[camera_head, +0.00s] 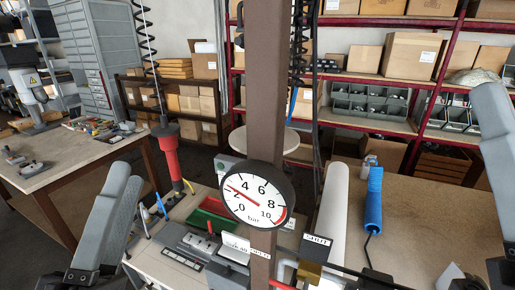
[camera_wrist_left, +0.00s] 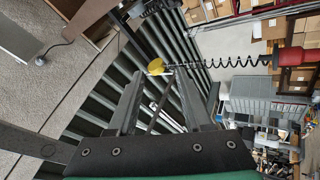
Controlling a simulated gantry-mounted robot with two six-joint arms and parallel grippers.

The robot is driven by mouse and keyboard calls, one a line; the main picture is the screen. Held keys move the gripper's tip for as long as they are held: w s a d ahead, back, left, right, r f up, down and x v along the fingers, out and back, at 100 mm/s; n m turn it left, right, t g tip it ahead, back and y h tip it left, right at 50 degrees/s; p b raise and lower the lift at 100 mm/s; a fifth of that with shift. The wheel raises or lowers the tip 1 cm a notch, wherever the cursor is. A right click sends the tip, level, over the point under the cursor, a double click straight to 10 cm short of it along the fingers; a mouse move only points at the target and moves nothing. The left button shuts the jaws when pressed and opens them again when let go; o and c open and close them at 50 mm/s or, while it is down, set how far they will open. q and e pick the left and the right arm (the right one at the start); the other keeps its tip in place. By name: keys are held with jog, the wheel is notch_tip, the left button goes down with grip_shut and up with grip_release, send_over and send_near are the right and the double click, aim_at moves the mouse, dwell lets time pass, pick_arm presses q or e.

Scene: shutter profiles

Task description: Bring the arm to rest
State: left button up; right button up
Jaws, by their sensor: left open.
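In the left wrist view my left gripper (camera_wrist_left: 160,76) is open, its two fingers apart with nothing held between them. A yellow round object (camera_wrist_left: 155,67) shows beyond the fingertips, apart from them as far as I can tell. In the head view grey parts of my left arm stand at the lower left, and I cannot make out its fingertips there. A grey part of my right arm shows at the right edge; its gripper is not seen.
A brown post with a pressure gauge (camera_head: 257,195) rises mid-view. A red tool (camera_head: 167,150) hangs on a coiled cable at left. A blue-handled tool (camera_head: 374,198) and a white roll (camera_head: 332,218) are on the bench (camera_head: 440,215), whose right part is largely clear. Shelves stand behind.

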pick_arm(q)
jog(key=s+a+r+m+t+y, duration=0.1)
jog(key=s+a+r+m+t, duration=0.15)
jog(key=r+m, duration=0.3)
jog(key=s+a+r+m+t, duration=0.1)
jog(key=s+r+m, duration=0.25)
jog(key=r, duration=0.25)
notch_tip(320, 180, up, 20)
jog(key=m+p, duration=0.5)
jog(key=p, duration=1.5)
jog(key=shift+w+f+g+p, duration=0.2)
jog(key=shift+w+g+p, duration=0.15)
jog(key=shift+g, duration=0.1)
jog(key=shift+d, duration=0.15)
notch_tip(320, 180, down, 5)
jog(key=b, duration=0.5)
jog(key=shift+o, duration=0.3)
